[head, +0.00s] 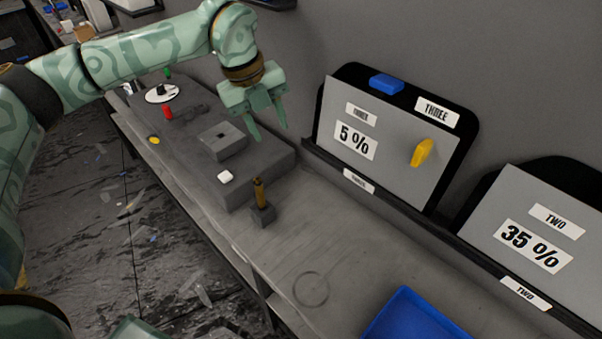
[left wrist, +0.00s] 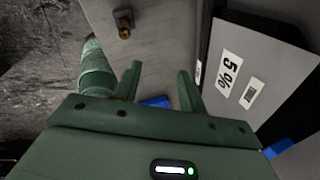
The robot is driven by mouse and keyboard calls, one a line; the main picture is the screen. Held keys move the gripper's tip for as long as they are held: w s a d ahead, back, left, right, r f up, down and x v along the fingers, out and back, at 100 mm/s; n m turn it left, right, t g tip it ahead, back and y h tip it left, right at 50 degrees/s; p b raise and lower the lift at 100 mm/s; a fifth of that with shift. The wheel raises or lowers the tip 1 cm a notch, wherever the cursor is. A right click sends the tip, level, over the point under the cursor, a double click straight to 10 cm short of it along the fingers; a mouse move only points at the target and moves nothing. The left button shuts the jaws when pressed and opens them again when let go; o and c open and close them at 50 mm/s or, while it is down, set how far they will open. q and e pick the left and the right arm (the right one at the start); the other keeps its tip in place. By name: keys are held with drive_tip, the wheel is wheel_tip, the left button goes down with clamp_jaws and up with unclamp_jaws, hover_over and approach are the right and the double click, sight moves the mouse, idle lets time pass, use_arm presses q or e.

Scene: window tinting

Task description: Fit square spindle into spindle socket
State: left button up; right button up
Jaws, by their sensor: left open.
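The square spindle (head: 259,190) is a brass-coloured upright post standing in a small dark block (head: 263,216) on the grey bench. It also shows small near the top of the left wrist view (left wrist: 124,20). The likely spindle socket is a grey block (head: 222,143) with a dark square hole in its top, on a raised dark platform behind and left of the spindle. My left gripper (head: 271,131) is open and empty, fingers pointing down, above the platform's right side. It is apart from both spindle and socket. Its two fingers also show in the left wrist view (left wrist: 159,70).
A grey panel marked 5 % (head: 385,150) leans at the wall right of my gripper, with a 35 % panel (head: 535,235) further right. A blue tray (head: 372,332) stands front right. Bench between is clear.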

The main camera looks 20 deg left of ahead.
use_arm(q)
drive_tip(key=s+a+f+n+g+y, duration=0.1)
drive_tip(key=a+n+y, duration=0.1)
drive_tip(key=n, duration=0.1)
drive_tip(key=n+b, duration=0.1)
hover_over(257, 179)
drive_tip(key=shift+g, duration=0.4)
drive_tip(key=f, duration=0.5)
drive_tip(key=shift+d+f, duration=0.1)
drive_tip(key=shift+d, duration=0.2)
wheel_tip(257, 179, down, 5)
drive_tip(key=shift+r+b, duration=0.1)
drive_tip(key=shift+b, duration=0.4)
drive_tip(key=f, duration=0.4)
drive_tip(key=f+b, duration=0.1)
drive_tip(key=f, duration=0.1)
drive_tip(key=shift+a+f, duration=0.1)
drive_tip(key=shift+a, duration=0.2)
use_arm(e)
drive_tip(key=f, duration=0.1)
drive_tip(key=s+f, duration=0.1)
drive_tip(key=f, duration=0.1)
drive_tip(key=shift+s+f, duration=0.1)
use_arm(q)
clamp_jaws()
